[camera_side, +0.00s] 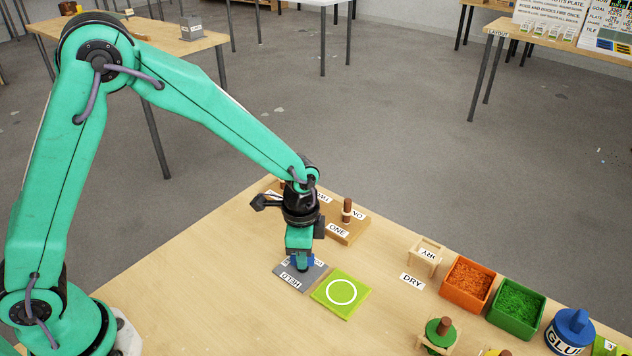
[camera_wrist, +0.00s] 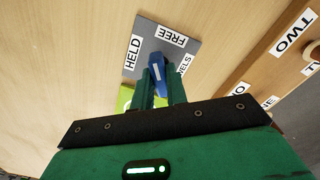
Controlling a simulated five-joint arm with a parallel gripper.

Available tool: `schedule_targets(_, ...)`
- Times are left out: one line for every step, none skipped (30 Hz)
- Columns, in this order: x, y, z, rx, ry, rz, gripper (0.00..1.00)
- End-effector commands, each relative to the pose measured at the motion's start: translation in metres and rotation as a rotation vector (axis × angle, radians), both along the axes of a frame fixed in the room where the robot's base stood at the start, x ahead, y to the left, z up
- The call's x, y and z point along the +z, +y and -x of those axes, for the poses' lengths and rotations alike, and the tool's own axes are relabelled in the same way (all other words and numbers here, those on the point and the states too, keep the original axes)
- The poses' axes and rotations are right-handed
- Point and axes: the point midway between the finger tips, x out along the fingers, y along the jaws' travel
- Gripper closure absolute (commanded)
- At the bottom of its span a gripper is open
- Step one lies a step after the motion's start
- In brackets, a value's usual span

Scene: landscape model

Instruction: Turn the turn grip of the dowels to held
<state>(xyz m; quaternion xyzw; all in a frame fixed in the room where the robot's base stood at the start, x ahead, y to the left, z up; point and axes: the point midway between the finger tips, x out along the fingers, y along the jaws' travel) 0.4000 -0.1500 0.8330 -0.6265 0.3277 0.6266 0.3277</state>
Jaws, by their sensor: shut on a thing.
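The turn grip (camera_wrist: 155,69) is a blue bar with a white mark on a grey plate (camera_wrist: 194,54). The plate carries the labels HELD, FREE and one partly hidden label ending in "ELS". In the wrist view the grip's far end points into the gap between HELD and FREE. My gripper (camera_wrist: 160,88) is shut on the grip, with a green finger on each side of it. In the side view my gripper (camera_side: 302,264) points down at the grey plate (camera_side: 290,278), and blue of the grip (camera_side: 309,260) shows beside the finger.
A green mat with a white circle (camera_side: 341,292) lies beside the plate. Behind stands a wooden board (camera_side: 345,232) with a brown peg. To the right are a DRY stand (camera_side: 426,255), an orange bin (camera_side: 466,284), a green bin (camera_side: 516,307) and a glue pot (camera_side: 571,331). The table's front left is clear.

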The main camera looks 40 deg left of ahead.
Motion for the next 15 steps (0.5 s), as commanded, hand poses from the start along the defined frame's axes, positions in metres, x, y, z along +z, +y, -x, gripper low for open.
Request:
schedule_targets(0.0007,0.0000,0.0000,0.043,0.000,0.000,1.00)
schedule_targets(0.0007,0.0000,0.0000,0.072,0.000,0.000,1.00)
schedule_targets(0.0007,0.0000,0.0000,0.109,0.000,0.000,1.00)
schedule_targets(0.0008,0.0000,0.0000,0.138,0.000,0.000,1.00)
schedule_targets(0.0008,0.0000,0.0000,0.167,0.000,0.000,1.00)
schedule_targets(0.0008,0.0000,0.0000,0.204,0.000,0.000,1.00)
schedule_targets(0.0008,0.0000,0.0000,0.233,0.000,0.000,1.00)
schedule_targets(0.0008,0.0000,0.0000,0.261,0.000,0.000,1.00)
schedule_targets(0.0008,0.0000,0.0000,0.299,0.000,0.000,1.00)
schedule_targets(0.0008,0.0000,0.0000,0.328,0.000,0.000,1.00)
schedule_targets(0.0008,0.0000,0.0000,0.356,0.000,0.000,1.00)
schedule_targets(0.0009,0.0000,0.0000,0.394,0.000,0.000,1.00)
schedule_targets(0.0009,-0.0001,-0.0001,0.423,0.000,0.000,1.00)
schedule_targets(0.0009,-0.0001,-0.0001,0.451,0.000,0.000,1.00)
schedule_targets(0.0009,-0.0001,-0.0001,0.489,0.000,0.000,1.00)
